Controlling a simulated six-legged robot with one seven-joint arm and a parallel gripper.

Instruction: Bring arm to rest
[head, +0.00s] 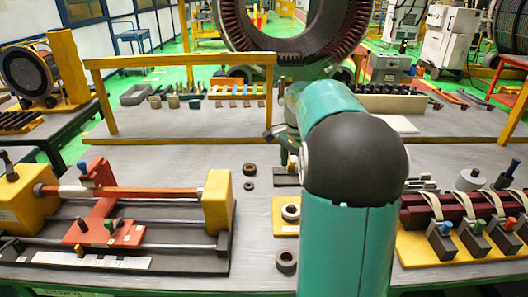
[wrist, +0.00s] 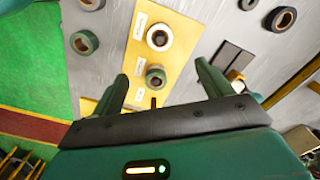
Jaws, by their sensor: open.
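My gripper (wrist: 162,78) shows in the wrist view with its two green fingers spread apart and nothing between them. It points down toward a yellow plate (wrist: 182,55) on the grey bench. One pale ring (wrist: 158,38) and one dark green ring (wrist: 155,77) sit on the plate. The green ring appears between the fingers in the picture, but I see no contact. In the head view my teal arm with its black joint stands in the middle right, bent, and hides most of the gripper and the bench behind it.
At left in the head view is a fixture with yellow end blocks (head: 218,202) and a red bar (head: 150,193). At right, a dark red block (head: 428,216) stands on a yellow base. A yellow frame (head: 180,61) spans the bench behind. Loose rings (head: 286,261) lie mid-bench.

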